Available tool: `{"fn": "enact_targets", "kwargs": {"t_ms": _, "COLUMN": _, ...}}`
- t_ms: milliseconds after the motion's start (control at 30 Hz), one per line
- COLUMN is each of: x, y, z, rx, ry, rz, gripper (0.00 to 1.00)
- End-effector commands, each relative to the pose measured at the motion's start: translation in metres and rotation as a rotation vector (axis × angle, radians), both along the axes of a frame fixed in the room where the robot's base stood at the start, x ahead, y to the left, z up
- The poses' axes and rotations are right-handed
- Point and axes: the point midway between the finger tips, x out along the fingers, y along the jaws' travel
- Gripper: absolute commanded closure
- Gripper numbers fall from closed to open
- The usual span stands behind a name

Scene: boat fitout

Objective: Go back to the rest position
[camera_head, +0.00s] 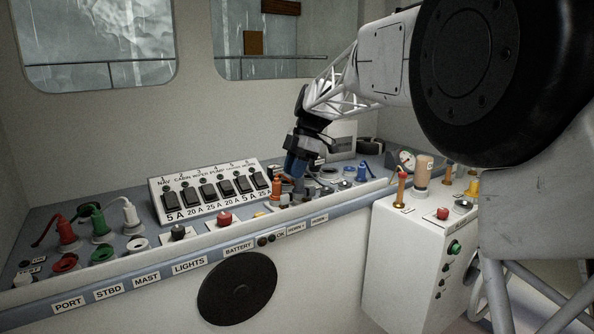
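My gripper (294,172) hangs at the end of my arm over the right half of the blue-grey console top (130,243). Its blue fingers point down, just right of the switch panel and close behind an orange-topped part (277,186). The view is too small and dark there to tell whether the fingers are apart, holding anything or touching anything. My arm reaches in from the right and hides part of the back right wall.
A sloped breaker panel (210,192) stands mid-console. Red, green and white plugs (99,220) stand upright at left. A white cabinet (412,262) with a gauge (407,160), levers and knobs is at right. Small knobs and sockets crowd the area around my gripper. Windows are behind.

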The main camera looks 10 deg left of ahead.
Motion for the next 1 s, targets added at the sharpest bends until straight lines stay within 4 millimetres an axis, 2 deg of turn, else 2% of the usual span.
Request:
{"fn": "enact_targets", "kwargs": {"t_ms": 233, "x": -0.009, "y": -0.014, "z": 0.005, "rx": -0.02, "ry": -0.002, "rz": -0.061, "gripper": 0.77}}
{"fn": "enact_targets", "kwargs": {"t_ms": 433, "x": -0.033, "y": -0.051, "z": 0.012, "rx": -0.073, "ry": 0.003, "rz": -0.234, "gripper": 0.77}}
{"fn": "enact_targets", "kwargs": {"t_ms": 667, "x": -0.079, "y": -0.11, "z": 0.017, "rx": -0.152, "ry": 0.008, "rz": -0.531, "gripper": 0.77}}
{"fn": "enact_targets", "kwargs": {"t_ms": 1000, "x": -0.161, "y": -0.192, "z": 0.012, "rx": -0.237, "ry": 0.014, "rz": -0.989, "gripper": 0.77}}
